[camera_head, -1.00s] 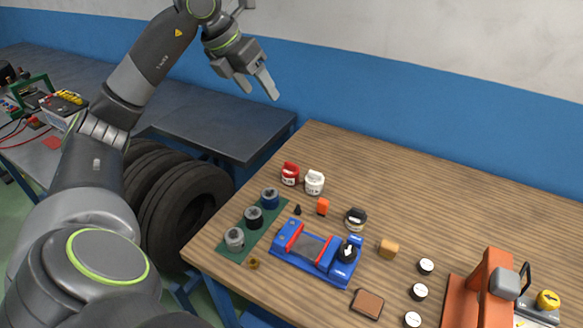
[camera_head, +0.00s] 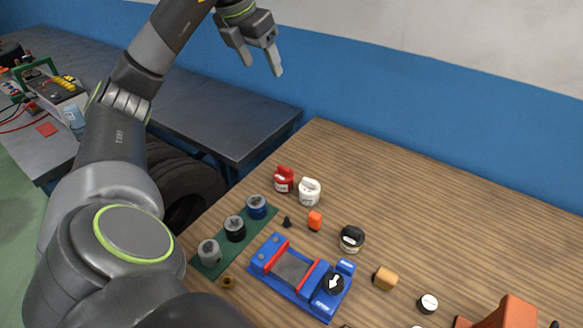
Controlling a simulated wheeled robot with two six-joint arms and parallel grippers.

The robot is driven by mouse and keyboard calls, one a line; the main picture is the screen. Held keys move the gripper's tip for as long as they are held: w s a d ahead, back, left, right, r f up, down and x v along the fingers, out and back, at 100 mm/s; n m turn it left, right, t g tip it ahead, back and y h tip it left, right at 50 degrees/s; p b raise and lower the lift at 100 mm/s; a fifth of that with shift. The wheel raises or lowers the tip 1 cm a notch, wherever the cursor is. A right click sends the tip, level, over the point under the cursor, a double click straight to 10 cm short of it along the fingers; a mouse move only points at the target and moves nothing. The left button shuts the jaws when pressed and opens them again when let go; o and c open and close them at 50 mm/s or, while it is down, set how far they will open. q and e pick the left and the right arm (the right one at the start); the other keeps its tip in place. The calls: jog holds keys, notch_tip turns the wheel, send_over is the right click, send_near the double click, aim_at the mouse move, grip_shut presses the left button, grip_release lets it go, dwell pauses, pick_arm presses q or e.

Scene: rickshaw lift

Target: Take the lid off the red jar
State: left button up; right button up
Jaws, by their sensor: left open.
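The red jar (camera_head: 284,180) stands upright near the back left of the wooden table, with its red lid on top. A white jar (camera_head: 309,191) stands close beside it on the right. My left gripper (camera_head: 262,66) is open and empty. It is raised high in front of the blue wall, above the red jar in the picture and well apart from it. My right gripper is not in view.
A green mat (camera_head: 208,266) with several knobbed pieces lies at the table's left edge. A blue fixture (camera_head: 265,272) with red bars sits in front. The table's back right is clear.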

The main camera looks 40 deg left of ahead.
pick_arm(q)
jog(key=b, duration=1.7)
send_near(284, 167)
jog(key=f, duration=0.3)
jog(key=shift+w+d+f, duration=0.1)
jog(key=shift+w+d, duration=0.2)
jog(key=shift+d, duration=0.05)
jog(key=shift+w+a+f, duration=0.1)
jog(key=shift+w+f, duration=0.15)
jog(key=shift+f, duration=0.25)
jog(key=x, duration=0.4)
jog(key=shift+w+a+f+p, duration=0.1)
jog(key=shift+w+a+p, duration=0.1)
jog(key=shift+a+p, duration=0.1)
jog(key=shift+c, duration=0.3)
jog(key=c, duration=1)
